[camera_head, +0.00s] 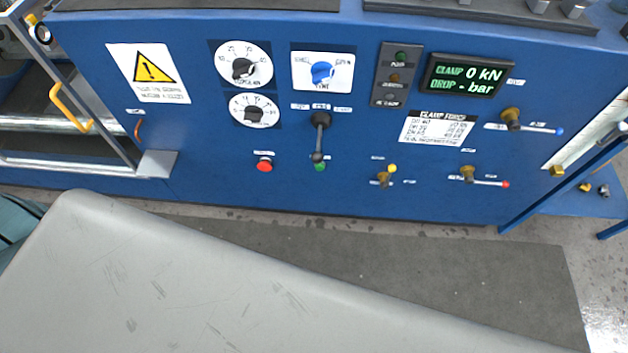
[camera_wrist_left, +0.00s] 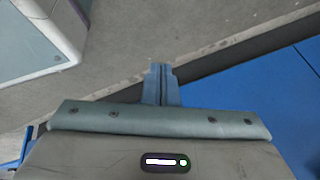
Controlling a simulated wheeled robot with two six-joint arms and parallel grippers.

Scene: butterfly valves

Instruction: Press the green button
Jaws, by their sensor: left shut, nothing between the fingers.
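The green button (camera_head: 320,167) is on the lower part of the blue panel (camera_head: 340,190) in the head view, just below the end of a black lever (camera_head: 319,135). The lever's lower end hangs close above the button. A red button (camera_head: 265,165) sits to its left. My left gripper (camera_wrist_left: 161,70) shows in the left wrist view with its two blue-grey fingers shut together and nothing between them. It is over the grey floor, with a blue surface to its right. The green button is not in that wrist view. Neither gripper shows in the head view.
Valve handles with blue (camera_head: 560,131), yellow (camera_head: 392,168) and red (camera_head: 506,184) tips stick out on the right of the panel. A display (camera_head: 465,76) reads 0 kN. A large grey surface fills the lower left foreground. A dark mat (camera_head: 430,270) lies before the panel.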

